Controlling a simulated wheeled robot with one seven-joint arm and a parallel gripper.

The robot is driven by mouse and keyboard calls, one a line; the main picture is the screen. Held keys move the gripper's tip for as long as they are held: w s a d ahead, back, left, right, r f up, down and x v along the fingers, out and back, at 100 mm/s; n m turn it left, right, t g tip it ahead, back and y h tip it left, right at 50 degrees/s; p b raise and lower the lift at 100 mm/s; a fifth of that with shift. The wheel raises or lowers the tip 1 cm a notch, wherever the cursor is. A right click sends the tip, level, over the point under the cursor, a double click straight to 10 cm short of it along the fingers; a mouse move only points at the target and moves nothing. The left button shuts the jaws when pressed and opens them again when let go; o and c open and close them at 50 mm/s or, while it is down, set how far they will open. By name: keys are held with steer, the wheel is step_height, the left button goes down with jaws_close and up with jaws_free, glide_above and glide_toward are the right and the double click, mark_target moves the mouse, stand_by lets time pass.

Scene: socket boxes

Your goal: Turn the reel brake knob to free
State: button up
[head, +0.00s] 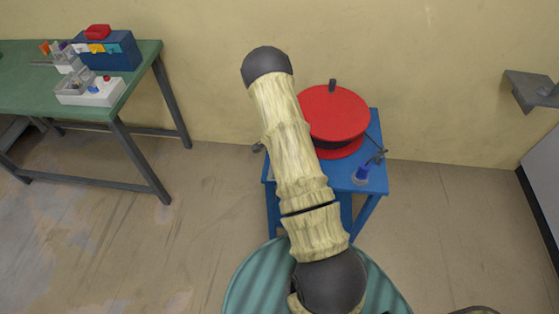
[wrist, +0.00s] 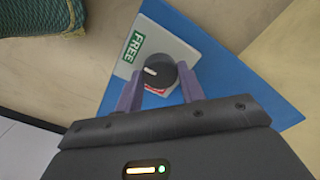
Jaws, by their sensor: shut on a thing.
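The brake knob (wrist: 160,78) is a round black knob with a white pointer mark, on a pale grey plate (wrist: 175,38). A green FREE label (wrist: 132,47) lies up and left of it. A red label (wrist: 154,91) is mostly hidden beneath the knob. The white mark points left and slightly up, not squarely at the FREE label. My gripper (wrist: 160,86) has its two purple-grey fingers on either side of the knob, shut on it. In the head view my arm hides the gripper and knob. The red reel (head: 335,110) stands on a blue stand (head: 373,128).
A blue item (head: 362,173) sits at the stand's right front. A grey shelf (head: 530,88) is on the right wall. Floor between bench and stand is clear.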

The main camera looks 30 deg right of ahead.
steer(key=shift+a, duration=0.15)
steer(key=o, duration=1)
steer(key=shift+c, duration=0.2)
step_height(320, 180, up, 17)
steer(key=shift+r+b, duration=0.2)
steer(key=shift+b, duration=0.15)
steer(key=s+a+r+n+t+p, duration=0.2)
steer(key=s+a+r+n+p, duration=0.2)
steer(key=s+a+r+n, duration=1.1)
steer(key=s+r+n, duration=0.1)
steer(key=s, duration=0.2)
steer(key=shift+s+r+t+p, duration=0.15)
steer(key=shift+s+t+p, duration=0.15)
